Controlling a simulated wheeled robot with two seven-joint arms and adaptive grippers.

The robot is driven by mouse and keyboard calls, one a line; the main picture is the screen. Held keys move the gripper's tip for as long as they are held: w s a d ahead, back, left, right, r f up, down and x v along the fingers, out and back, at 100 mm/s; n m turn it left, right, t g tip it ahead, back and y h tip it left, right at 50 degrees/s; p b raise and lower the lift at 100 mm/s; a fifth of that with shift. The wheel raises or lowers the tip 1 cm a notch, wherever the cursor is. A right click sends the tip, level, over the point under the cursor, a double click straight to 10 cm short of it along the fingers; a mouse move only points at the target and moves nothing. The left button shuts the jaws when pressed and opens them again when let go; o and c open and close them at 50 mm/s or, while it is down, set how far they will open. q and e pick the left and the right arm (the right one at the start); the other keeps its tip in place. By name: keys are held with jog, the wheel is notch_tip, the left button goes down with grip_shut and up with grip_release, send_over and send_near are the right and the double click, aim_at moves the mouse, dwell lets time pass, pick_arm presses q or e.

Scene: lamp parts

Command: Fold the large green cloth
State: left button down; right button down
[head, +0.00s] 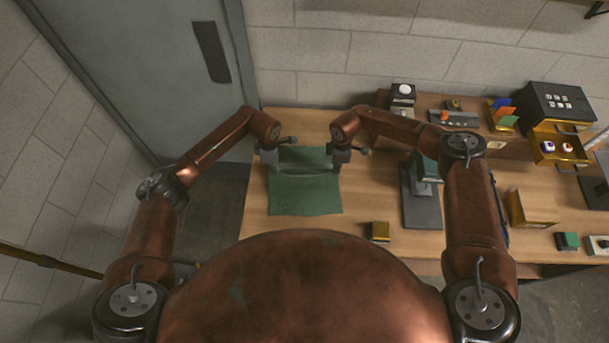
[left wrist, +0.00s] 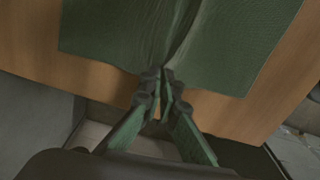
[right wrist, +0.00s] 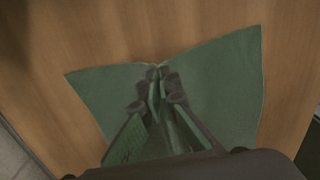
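The large green cloth (head: 306,198) lies on the wooden table in front of me, with a crease running across its upper part between my grippers. My left gripper (head: 273,167) is at its left edge. In the left wrist view the fingertips (left wrist: 162,78) are close together, and the cloth (left wrist: 110,35) is gathered into a pleat between them. My right gripper (head: 337,165) is at the right edge. In the right wrist view its fingertips (right wrist: 160,75) pinch the edge of the cloth (right wrist: 225,85), which dips in at that spot. The fingers hide the pinched bits.
A dark stand (head: 421,208) is further right, beside my right arm. A drawer box (head: 557,102), an open yellow drawer (head: 558,147) and a cardboard-coloured box (head: 533,207) fill the right side.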

pick_arm(q)
jog(key=shift+r, duration=0.15)
pick_arm(e)
jog(key=shift+r, duration=0.15)
